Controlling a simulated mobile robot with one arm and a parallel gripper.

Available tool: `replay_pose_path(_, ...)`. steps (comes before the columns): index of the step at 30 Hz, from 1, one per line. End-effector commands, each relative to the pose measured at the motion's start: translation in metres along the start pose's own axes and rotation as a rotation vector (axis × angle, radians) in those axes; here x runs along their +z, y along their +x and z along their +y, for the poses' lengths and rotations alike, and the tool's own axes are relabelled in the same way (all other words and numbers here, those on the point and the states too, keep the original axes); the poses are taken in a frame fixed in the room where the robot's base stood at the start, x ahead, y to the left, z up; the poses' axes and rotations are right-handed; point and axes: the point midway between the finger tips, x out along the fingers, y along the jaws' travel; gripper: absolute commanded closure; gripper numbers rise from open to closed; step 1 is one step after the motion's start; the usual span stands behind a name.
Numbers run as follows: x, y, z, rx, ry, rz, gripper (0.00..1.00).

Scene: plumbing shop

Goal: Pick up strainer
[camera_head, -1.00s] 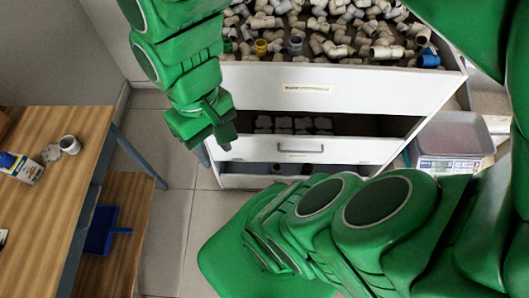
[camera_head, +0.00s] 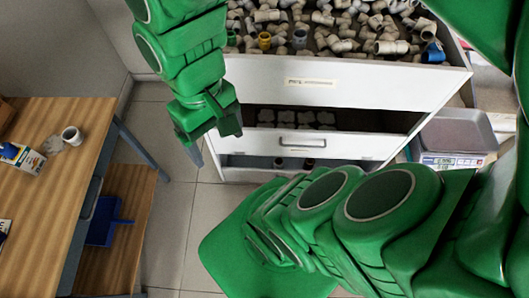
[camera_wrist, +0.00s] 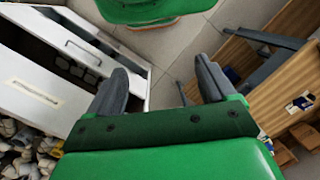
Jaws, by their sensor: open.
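I cannot pick out a strainer for certain in either view. A small white cup-shaped piece (camera_head: 71,135) stands on the wooden table at the left, with a flat greyish piece (camera_head: 53,145) beside it. My gripper (camera_head: 197,152) hangs in front of the left part of the white drawer cabinet, away from the table top. In the wrist view my gripper (camera_wrist: 162,85) is open, its two grey fingers wide apart with nothing between them.
The wooden table (camera_head: 50,190) has a small box (camera_head: 25,158) on it and a blue dustpan (camera_head: 103,226) on its lower shelf. The white drawer cabinet (camera_head: 370,86) holds many pipe fittings in its open top drawer. A scale (camera_head: 455,140) stands right. Tiled floor (camera_head: 165,215) is free between.

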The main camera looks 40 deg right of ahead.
Motion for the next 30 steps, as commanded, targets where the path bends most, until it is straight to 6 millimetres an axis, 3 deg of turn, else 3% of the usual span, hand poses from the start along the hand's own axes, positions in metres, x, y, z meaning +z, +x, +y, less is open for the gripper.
replay_pose_path(1, 0.000, -0.002, 0.018, 0.050, 0.050, 0.006, 0.16)
replay_pose_path(7, -0.001, -0.002, 0.022, 0.061, 0.068, 0.006, 0.16)
replay_pose_path(11, -0.011, 0.000, 0.010, 0.021, 0.067, -0.004, 0.16)
replay_pose_path(30, -0.112, 0.005, -0.128, -0.444, 0.166, -0.132, 0.16)
